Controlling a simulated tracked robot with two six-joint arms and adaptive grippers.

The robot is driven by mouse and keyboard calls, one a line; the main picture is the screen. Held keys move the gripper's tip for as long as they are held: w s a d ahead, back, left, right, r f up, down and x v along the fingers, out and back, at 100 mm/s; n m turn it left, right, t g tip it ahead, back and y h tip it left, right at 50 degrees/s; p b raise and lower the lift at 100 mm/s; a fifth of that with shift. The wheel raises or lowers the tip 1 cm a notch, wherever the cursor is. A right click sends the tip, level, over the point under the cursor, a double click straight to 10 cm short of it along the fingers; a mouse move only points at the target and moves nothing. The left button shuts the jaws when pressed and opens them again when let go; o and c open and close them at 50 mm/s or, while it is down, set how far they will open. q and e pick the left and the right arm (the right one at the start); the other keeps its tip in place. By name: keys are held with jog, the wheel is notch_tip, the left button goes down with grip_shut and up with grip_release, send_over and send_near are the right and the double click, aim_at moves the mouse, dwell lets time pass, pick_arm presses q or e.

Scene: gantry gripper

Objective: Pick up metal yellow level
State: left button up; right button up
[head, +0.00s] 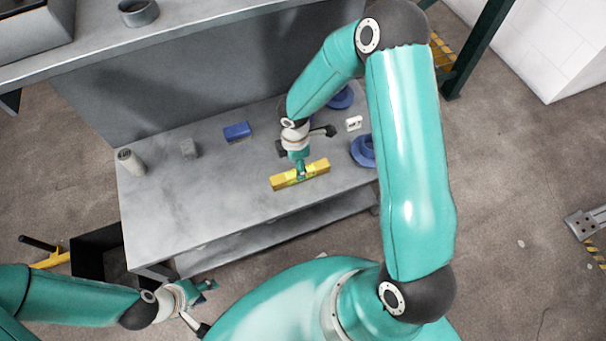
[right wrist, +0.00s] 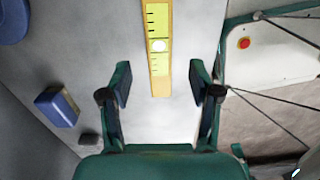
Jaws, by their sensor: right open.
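The yellow level (head: 283,182) lies on the grey table, right of its middle. In the right wrist view, the level (right wrist: 158,45) runs upright in the picture, with black marks and a pale round vial. My right gripper (head: 301,174) is over the level in the head view and hides part of its middle. In the right wrist view, my right gripper (right wrist: 160,85) is open, and the level's near end shows between the two fingers. I cannot tell whether they touch it. My left gripper (head: 208,287) is off the table's front left; its fingers are too small to read.
The grey table (head: 220,185) also holds a blue box (head: 237,131), a small grey block (head: 189,148), a pale cylinder (head: 131,161), blue round parts (head: 364,151) and a white piece (head: 353,123). A higher shelf (head: 190,22) spans the back. The table's front left is clear.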

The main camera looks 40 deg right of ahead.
jog(key=shift+s+d+f+b, duration=0.1)
jog(key=shift+d+f+b, duration=0.15)
jog(key=shift+f, duration=0.75)
jog(key=shift+s+d+f+b, duration=0.1)
jog(key=shift+f+b, duration=0.15)
jog(key=shift+f, duration=0.7)
jog(key=shift+d+f+b, duration=0.2)
jog(key=shift+f+b, duration=0.05)
jog(key=shift+f, duration=0.75)
grip_shut()
